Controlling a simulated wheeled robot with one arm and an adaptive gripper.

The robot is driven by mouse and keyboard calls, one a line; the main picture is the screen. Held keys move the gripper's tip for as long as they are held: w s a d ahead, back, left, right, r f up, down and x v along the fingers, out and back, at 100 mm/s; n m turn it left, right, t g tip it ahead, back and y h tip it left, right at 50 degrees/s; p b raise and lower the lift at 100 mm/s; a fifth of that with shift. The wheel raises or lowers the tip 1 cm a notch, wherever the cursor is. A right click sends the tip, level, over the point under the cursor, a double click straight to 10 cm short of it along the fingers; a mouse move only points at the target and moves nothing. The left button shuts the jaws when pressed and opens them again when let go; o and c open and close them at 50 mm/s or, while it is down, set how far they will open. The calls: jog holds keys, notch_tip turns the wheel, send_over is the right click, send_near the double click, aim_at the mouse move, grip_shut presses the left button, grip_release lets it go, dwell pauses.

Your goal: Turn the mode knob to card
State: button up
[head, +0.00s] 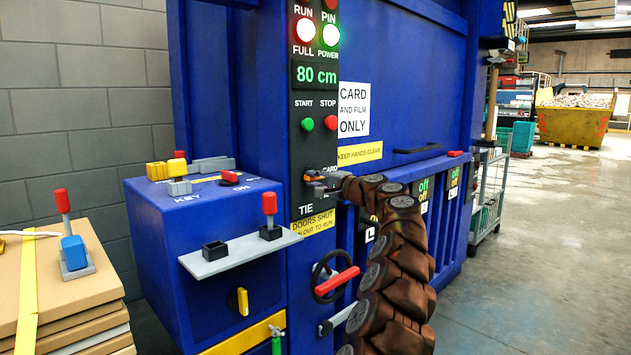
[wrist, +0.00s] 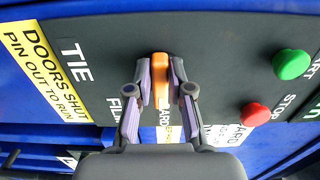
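The mode knob is an orange bar on the dark control panel; it shows in the wrist view (wrist: 160,80) and, partly covered, in the head view (head: 309,174). In the wrist view it stands upright in the picture, across the panel. My gripper (wrist: 161,68) has one finger on each side of it, the pads close against its sides; it also shows in the head view (head: 317,180). The CARD label (wrist: 165,122) and FILM label (wrist: 126,106) are partly hidden by my fingers. The TIE label (wrist: 75,60) is clear. Which label the knob points to is hard to tell.
The green START button (head: 307,124) and red STOP button (head: 330,122) sit above the knob. A grey shelf with a red-handled lever (head: 269,203) juts out at left. A handwheel (head: 333,277) is below. Open floor lies at right.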

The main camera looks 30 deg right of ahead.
aim_at(313, 178)
jog(key=o, duration=0.4)
jog(key=shift+c, duration=0.2)
jog(key=shift+s, duration=0.1)
jog(key=shift+v, duration=1.1)
jog(key=shift+s+d, duration=0.2)
jog(key=shift+s, duration=0.4)
jog(key=v, duration=0.8)
jog(key=shift+s, duration=0.2)
